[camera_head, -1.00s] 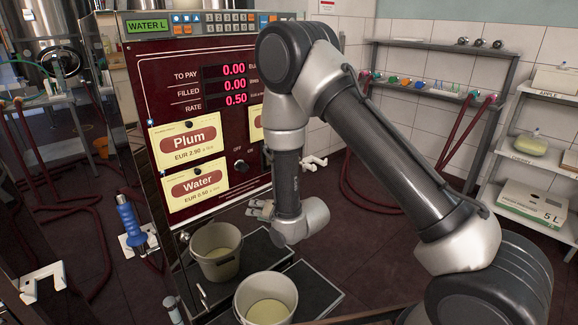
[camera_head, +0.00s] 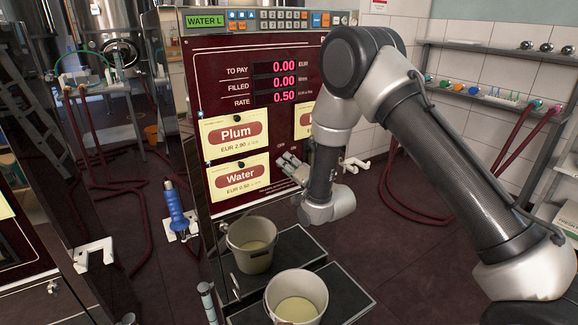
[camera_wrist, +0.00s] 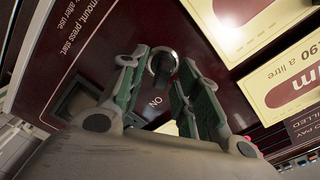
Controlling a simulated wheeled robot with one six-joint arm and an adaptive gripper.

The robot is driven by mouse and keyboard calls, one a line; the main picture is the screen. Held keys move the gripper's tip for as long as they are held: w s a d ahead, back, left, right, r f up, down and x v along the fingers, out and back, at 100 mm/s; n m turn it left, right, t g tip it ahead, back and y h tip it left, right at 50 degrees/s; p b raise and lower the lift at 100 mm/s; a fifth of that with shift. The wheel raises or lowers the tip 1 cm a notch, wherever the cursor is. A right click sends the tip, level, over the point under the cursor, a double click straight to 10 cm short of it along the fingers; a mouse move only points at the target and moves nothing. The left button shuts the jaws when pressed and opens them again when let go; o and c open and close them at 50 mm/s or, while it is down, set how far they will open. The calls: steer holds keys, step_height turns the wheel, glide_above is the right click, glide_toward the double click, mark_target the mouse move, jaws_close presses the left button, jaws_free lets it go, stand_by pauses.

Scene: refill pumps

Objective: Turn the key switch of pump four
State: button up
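The pump's dark red panel (camera_head: 225,75) faces me in the head view, its display reading 0.00, 0.00 and 0.50. In the wrist view the key switch, a dark knob (camera_wrist: 164,64) in a silver ring, sits on the panel near the upper middle, with "ON" printed beside it. My gripper (camera_head: 290,163) is at the panel, right of the Water card, and hides the switch in the head view. In the wrist view my gripper (camera_wrist: 156,82) is open, its green-grey fingers apart with the knob in line with the gap. I cannot tell whether they touch it.
A Plum card (camera_head: 237,133) and a Water card (camera_head: 240,178) are on the panel. Two buckets stand below, one by the pump (camera_head: 251,246) and one in front (camera_head: 297,298). A blue-handled nozzle (camera_head: 175,210) hangs at left.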

steer(key=shift+w+a, duration=0.1)
jaws_close()
steer(key=shift+n, duration=0.3)
steer(key=n, duration=0.5)
steer(key=shift+a+r+n, duration=0.1)
steer(key=shift+n, duration=0.2)
steer(key=n, duration=0.5)
steer(key=shift+s+a+n, duration=0.1)
steer(key=shift+s+n, duration=0.1)
steer(key=shift+n, duration=0.1)
stand_by(0.4)
jaws_free()
